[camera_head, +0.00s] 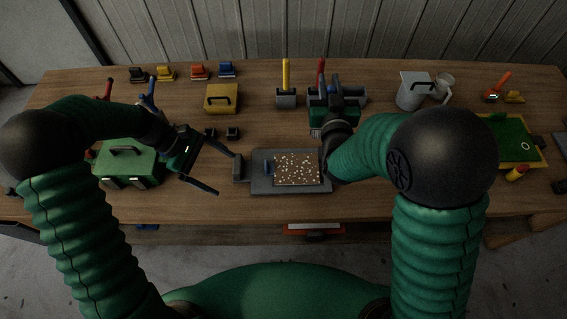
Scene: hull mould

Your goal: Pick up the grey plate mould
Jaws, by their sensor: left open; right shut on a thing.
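The grey plate mould (262,186) lies flat near the front middle of the table. A panel with pale specks (297,169) covers much of its top, with a small blue piece (267,167) beside it. A dark block (238,169) is at its left end; my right arm covers part of its right end. My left gripper (226,173) is open and empty, its fingers spread just left of that block. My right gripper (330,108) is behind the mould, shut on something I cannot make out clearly. A pale, bristle-like edge (315,133) shows there.
A green toolbox (128,168) stands left of my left gripper. Behind are a yellow box (222,98), a grey block with a yellow handle (286,97) and a grey jug (413,91). A green board (513,139) lies at right. The table front (260,205) is clear.

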